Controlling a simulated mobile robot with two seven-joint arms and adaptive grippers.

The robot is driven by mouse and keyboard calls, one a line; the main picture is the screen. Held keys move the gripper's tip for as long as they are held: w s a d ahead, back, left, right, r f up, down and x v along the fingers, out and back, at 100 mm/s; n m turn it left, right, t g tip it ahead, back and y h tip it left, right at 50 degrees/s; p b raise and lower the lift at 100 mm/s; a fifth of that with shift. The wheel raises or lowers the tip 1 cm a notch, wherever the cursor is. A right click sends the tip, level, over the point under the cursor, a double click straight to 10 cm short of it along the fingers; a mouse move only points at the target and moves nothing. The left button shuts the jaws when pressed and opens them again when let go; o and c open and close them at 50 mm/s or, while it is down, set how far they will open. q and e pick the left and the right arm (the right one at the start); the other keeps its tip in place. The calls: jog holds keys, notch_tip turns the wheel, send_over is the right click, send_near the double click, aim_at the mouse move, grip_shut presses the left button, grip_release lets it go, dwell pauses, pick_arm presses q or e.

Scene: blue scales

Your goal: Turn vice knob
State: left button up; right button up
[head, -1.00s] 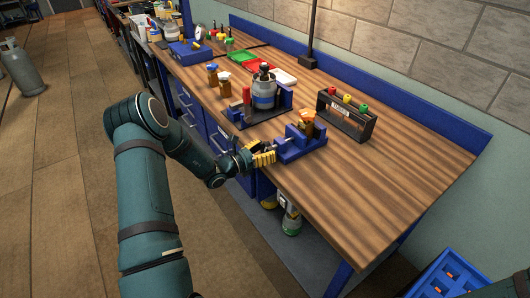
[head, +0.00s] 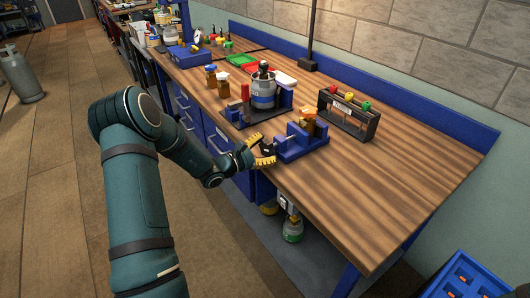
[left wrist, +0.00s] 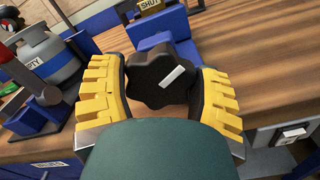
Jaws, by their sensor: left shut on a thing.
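The blue vice (head: 303,143) stands at the front edge of the wooden bench, with a brown bottle (head: 308,116) at its jaws. Its black lobed knob (left wrist: 160,78) faces my left wrist camera and has a white mark slanting up to the right. My left gripper (head: 262,153) has yellow ridged fingers, one on either side of the knob. In the left wrist view the gripper (left wrist: 160,98) is shut on the knob. In the head view the knob (head: 268,149) is small and partly hidden by the fingers. My right gripper is not in view.
A dark rack (head: 348,114) with coloured-top bottles stands to the right. The bench top (head: 395,165) is clear at the right. A blue crate (head: 462,278) is at the lower right.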

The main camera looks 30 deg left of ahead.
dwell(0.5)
pick_arm(q)
jog(key=o, duration=1.2)
jog(key=v, duration=1.2)
jog(key=shift+a, duration=0.1)
jog(key=shift+s+f, duration=0.1)
jog(key=shift+s, duration=0.05)
